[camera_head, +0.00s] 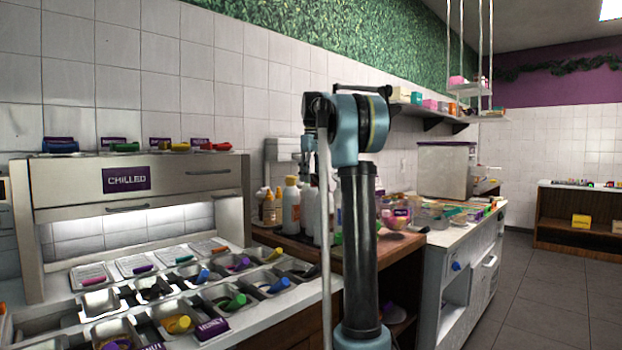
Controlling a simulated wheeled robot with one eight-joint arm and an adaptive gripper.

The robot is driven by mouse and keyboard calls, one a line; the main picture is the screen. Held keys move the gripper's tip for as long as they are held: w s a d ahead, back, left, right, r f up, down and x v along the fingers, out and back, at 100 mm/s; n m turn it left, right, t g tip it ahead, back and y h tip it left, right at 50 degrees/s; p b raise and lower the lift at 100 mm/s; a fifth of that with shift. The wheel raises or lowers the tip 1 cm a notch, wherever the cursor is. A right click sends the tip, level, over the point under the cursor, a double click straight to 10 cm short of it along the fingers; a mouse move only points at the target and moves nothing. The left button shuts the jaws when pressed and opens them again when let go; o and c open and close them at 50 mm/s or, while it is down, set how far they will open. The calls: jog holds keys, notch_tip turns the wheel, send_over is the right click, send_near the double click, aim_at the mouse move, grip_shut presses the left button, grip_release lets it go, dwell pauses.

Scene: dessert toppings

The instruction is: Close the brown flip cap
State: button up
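A group of bottles stands on the wooden counter (390,254), left of and partly behind my arm. My arm blocks part of the group. The end of my arm, seemingly with my gripper (306,165), hangs just above the bottles at the right of the group. Its fingers are too small and hidden to read.
A steel topping station (140,187) marked CHILLED, with trays and coloured scoops, fills the left. A white counter (461,238) with containers is to the right. Shelves (432,108) with coloured boxes are on the wall above. The floor (540,300) at the right is clear.

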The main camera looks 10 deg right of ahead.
jog(key=c, duration=1)
jog(key=shift+a, duration=0.15)
